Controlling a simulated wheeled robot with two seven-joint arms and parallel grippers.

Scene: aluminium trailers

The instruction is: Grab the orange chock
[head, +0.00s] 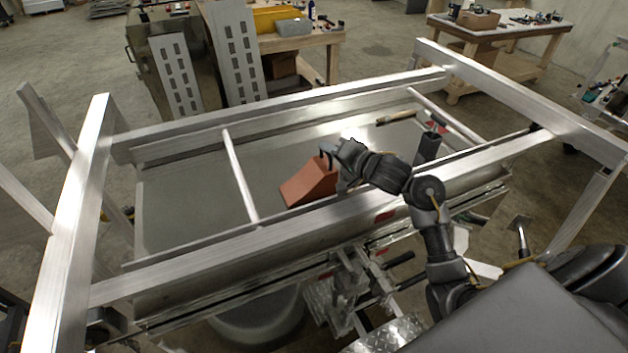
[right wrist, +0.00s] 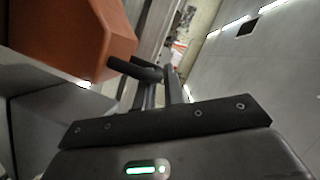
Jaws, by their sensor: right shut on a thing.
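The orange chock (head: 308,184) is a wedge on the grey trailer bed (head: 190,210), near the front rail. My right gripper (head: 328,162) reaches over the front rail to the chock's upper right end and is shut on it. In the right wrist view the chock (right wrist: 75,35) fills the upper left, beside the dark fingers (right wrist: 140,70). I cannot tell whether its underside touches the bed. My left gripper is not in view.
The aluminium front rail (head: 240,250) runs below my right arm. A crossbar (head: 240,175) lies left of the chock. A dark upright block (head: 428,148) and a wooden-handled brush (head: 395,117) are to the right. The bed's left part is clear.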

